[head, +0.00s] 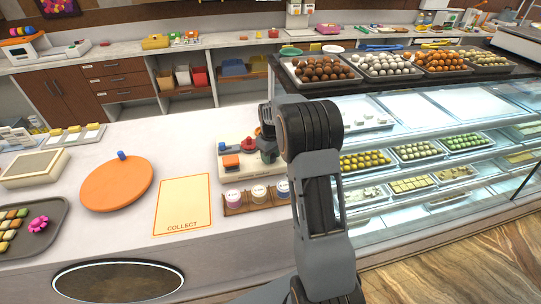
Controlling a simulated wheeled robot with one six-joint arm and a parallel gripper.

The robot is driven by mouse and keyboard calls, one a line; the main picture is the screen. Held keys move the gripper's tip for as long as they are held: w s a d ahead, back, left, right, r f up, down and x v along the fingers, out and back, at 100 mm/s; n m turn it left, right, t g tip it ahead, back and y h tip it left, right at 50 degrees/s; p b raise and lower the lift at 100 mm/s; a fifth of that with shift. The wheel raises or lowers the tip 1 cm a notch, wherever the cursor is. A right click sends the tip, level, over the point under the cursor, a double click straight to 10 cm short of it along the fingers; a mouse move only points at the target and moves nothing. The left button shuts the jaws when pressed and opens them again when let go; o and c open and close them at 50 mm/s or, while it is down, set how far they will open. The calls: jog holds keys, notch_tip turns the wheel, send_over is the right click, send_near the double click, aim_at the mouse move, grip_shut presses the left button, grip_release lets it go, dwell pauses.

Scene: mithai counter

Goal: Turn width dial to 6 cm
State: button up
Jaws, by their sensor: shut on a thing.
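A small cream machine (224,146) stands on the white counter, left of my arm. A red knob (248,143), which looks like the width dial, sits on its top, and an orange block (231,161) is at its front. My gripper (255,148) is down at the machine, shut on the red knob from the right side. The arm and gripper cover the machine's right part. The dial's marks and its setting are too small to read.
A wooden rack (235,210) with small jars stands just in front of the machine. A COLLECT mat (182,204), an orange round board (117,184) and a sweets tray (50,245) lie to the left. A glass display case (400,105) stands right of my arm.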

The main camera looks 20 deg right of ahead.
jog(key=shift+m, duration=0.3)
jog(key=shift+c, duration=0.4)
jog(key=shift+m+b, duration=0.55)
jog(key=shift+m, duration=0.35)
jog(key=m+b, duration=0.1)
jog(key=m, duration=0.2)
jog(key=shift+m, duration=0.3)
jog(key=m+b, duration=0.1)
jog(key=m, duration=0.4)
jog(key=shift+m, duration=0.4)
jog(key=o, duration=0.9)
notch_tip(320, 180, up, 14)
jog(key=shift+f+b, duration=0.1)
jog(key=shift+b, duration=0.6)
